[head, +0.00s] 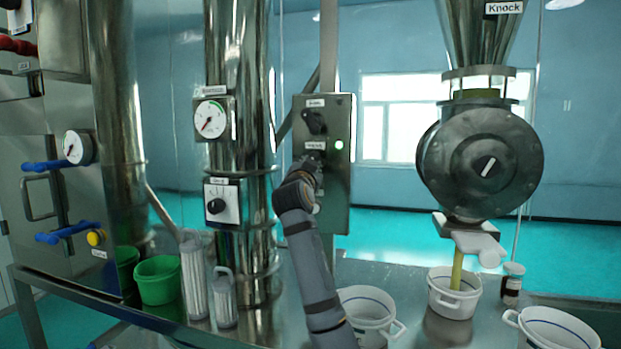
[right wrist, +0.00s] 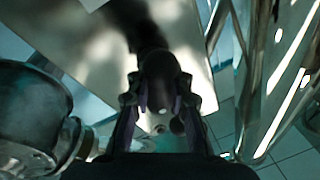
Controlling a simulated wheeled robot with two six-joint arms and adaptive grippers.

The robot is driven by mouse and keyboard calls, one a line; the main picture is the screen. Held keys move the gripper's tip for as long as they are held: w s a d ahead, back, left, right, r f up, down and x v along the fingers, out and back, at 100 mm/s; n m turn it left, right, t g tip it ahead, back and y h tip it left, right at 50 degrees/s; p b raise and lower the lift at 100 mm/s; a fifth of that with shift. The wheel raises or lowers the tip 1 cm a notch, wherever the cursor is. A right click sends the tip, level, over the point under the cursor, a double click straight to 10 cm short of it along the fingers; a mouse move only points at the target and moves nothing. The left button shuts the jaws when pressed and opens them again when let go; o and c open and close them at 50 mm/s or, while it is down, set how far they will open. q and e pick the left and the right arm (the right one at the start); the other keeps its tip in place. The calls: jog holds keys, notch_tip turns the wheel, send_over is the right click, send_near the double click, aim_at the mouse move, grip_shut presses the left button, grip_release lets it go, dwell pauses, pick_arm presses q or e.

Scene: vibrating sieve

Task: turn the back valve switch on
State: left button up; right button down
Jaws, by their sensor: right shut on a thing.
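A metal control box (head: 337,200) stands upright at the middle of the head view. Its upper black knob (head: 315,122) is uncovered, beside a lit green lamp (head: 339,144). My right gripper (head: 311,163) is at the box's face below that knob, covering the switch there. In the right wrist view, the fingers of my right gripper (right wrist: 160,108) are closed around a dark knob (right wrist: 157,75) in front of the panel. The small labels are too blurred to tell which switch is the back valve. My left gripper is not in view.
A steel column with a gauge (head: 211,119) and a dial switch (head: 221,203) stands left of my arm. A round valve housing (head: 432,165) is at the right. White buckets (head: 440,300) and a green bucket (head: 158,284) stand on the steel table.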

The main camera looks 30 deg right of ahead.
jog(key=shift+f+m+b, duration=0.1)
jog(key=shift+m+b, duration=0.25)
jog(key=shift+m, duration=0.05)
jog(key=c, duration=1.2)
grip_release()
jog(key=v, duration=1.2)
jog(key=shift+a, duration=0.1)
